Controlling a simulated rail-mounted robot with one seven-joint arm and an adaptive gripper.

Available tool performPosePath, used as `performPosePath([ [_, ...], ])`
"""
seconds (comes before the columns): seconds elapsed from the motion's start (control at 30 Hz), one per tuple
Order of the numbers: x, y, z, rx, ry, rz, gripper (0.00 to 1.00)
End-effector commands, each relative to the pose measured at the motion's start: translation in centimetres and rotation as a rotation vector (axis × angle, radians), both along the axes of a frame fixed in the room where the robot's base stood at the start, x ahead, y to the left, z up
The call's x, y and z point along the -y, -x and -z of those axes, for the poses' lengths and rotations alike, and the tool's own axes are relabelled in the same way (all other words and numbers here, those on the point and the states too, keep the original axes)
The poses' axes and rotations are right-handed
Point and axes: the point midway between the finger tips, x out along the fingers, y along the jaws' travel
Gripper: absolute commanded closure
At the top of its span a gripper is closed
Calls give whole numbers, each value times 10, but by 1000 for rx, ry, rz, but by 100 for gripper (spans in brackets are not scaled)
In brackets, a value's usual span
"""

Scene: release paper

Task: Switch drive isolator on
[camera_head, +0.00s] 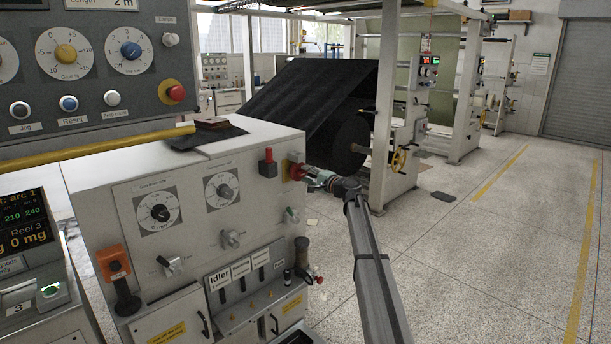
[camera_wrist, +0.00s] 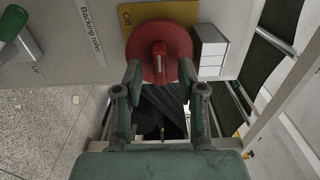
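A red round rotary switch (camera_wrist: 158,38) with a raised bar handle sits on a yellow plate (camera_wrist: 212,20) in the wrist view. The plate reads "Off" on its left side. In the head view the switch (camera_head: 297,172) is on the right side of the white console (camera_head: 190,165). My gripper (camera_wrist: 160,70) is open. Its two fingertips are apart at the left and right of the bar handle, near the disc's lower edge. Whether they touch the switch cannot be told. In the head view my gripper (camera_head: 318,177) is right against the switch area.
A green-handled knob (camera_wrist: 14,22) and a "Backing roller" label (camera_wrist: 90,28) are left of the switch. A red lever (camera_head: 268,163) stands beside it on the console. A large black roll (camera_head: 348,145) is behind my arm. Open floor (camera_head: 500,240) lies to the right.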

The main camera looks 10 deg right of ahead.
Motion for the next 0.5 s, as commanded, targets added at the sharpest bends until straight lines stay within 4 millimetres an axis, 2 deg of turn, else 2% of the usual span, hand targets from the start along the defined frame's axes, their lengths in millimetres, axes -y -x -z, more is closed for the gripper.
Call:
performPosePath([
  [0.5, 53, 76, 0, 0, -1, 1, 60],
])
